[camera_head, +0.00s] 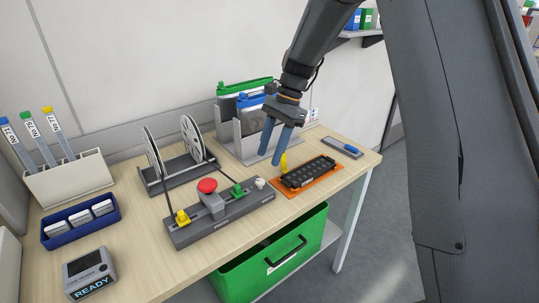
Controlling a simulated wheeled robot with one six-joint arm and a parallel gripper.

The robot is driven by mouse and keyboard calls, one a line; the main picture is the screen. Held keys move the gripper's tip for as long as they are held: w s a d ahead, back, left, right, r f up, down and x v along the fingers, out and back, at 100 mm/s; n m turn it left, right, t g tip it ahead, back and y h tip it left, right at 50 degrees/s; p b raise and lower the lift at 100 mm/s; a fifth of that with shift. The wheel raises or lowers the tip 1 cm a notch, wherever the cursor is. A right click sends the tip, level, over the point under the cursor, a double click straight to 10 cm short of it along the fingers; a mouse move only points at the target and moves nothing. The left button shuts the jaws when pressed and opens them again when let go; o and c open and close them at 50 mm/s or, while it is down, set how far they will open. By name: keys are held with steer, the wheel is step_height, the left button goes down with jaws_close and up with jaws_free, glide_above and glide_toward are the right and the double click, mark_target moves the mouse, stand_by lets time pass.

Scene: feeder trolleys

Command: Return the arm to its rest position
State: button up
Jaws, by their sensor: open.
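My gripper (278,143) hangs at the end of my dark grey arm, pointing down above the right part of the wooden table (139,241). Its two blue fingers are apart, and nothing shows held between them. Below and right of the fingers, a black slotted block (310,173) lies on an orange mat (327,184). A small yellow upright piece (284,163) stands at the left end of the block, close to the fingers; I cannot tell whether they touch it.
A control box (222,219) with a red button, a reel stand (178,170), and a rack with green and blue cartridges (256,103) stand near my gripper. Left are a tube holder (70,177), a blue tray (80,222) and a reader (90,272). A green crate (268,268) sits below.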

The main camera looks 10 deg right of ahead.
steer(key=s+d+n+t+h, duration=0.1)
steer(key=s+d+n, duration=0.3)
steer(key=s, duration=0.3)
steer(key=s+d+f+n+t+h, duration=0.1)
steer(key=s+d+n, duration=0.2)
steer(key=s, duration=0.5)
steer(key=s+d+f+n+t+h, duration=0.1)
steer(key=s+d+n, duration=0.3)
steer(key=s, duration=0.3)
steer(key=shift+s+d+f+n+t+h, duration=0.15)
steer(key=shift+s+d+n+t+h, duration=0.15)
steer(key=shift+d+t+h, duration=0.15)
